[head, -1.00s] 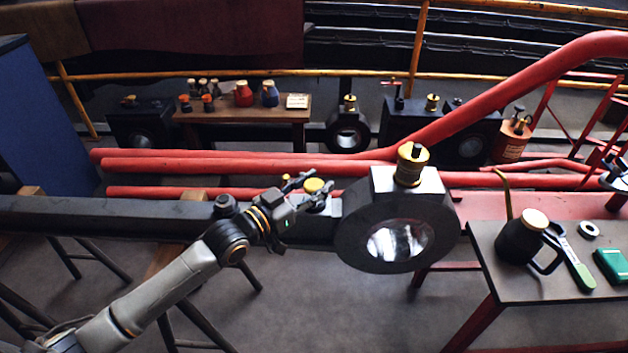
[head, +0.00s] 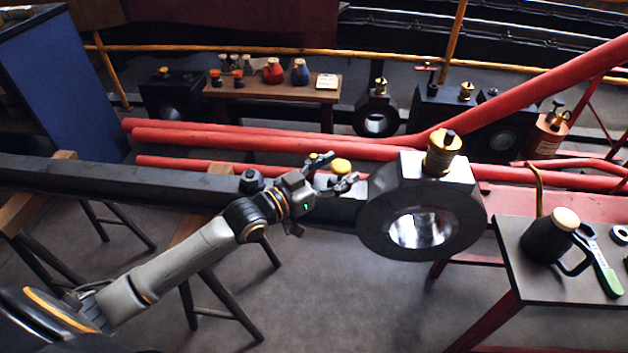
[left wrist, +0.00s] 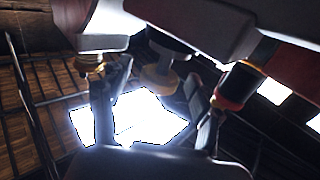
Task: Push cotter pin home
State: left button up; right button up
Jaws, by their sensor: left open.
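A heavy black rod (head: 110,185) runs from the left to a big black ring-shaped end (head: 372,228) with a bright metal bore (head: 420,230). A brass cup with a black top (head: 442,152) stands on the ring end. A small yellow cap (head: 341,165) sits left of it. My left gripper (head: 336,170) is open, its fingers close around or beside the yellow cap; contact cannot be told. In the left wrist view the gripper (left wrist: 150,110) is spread below a dark, brass-rimmed part (left wrist: 162,75). I cannot make out a cotter pin. My right gripper is out of view.
A side table (head: 530,285) at right holds a black oil can (head: 547,237) and a green-handled tool (head: 606,274). Red rods (head: 260,144) lie behind the black rod. Trestles (head: 200,290) stand below. A bench (head: 280,92) with bottles stands at the back.

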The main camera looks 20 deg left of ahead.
pick_arm(q)
jog(key=v, duration=1)
jog(key=shift+s+a, duration=0.15)
jog(key=shift+s, duration=0.25)
jog(key=s+f+n+g+y, duration=0.2)
jog(key=s+f+g+y, duration=0.3)
jog(key=f, duration=0.8)
jog(key=s+f+n+g+y, duration=0.1)
jog(key=s+f+g+y, duration=0.45)
jog(key=f, duration=0.85)
jog(key=s+d+f+g+h+p, duration=0.2)
jog(key=s+f+g+p, duration=0.2)
jog(key=s+f+p, duration=0.95)
jog(key=s+a+p, duration=0.2)
jog(key=s+p, duration=0.3)
jog(key=s, duration=1)
jog(key=shift+s+a+f, duration=0.15)
jog(key=shift+s+a, duration=0.2)
jog(key=shift+s, duration=0.05)
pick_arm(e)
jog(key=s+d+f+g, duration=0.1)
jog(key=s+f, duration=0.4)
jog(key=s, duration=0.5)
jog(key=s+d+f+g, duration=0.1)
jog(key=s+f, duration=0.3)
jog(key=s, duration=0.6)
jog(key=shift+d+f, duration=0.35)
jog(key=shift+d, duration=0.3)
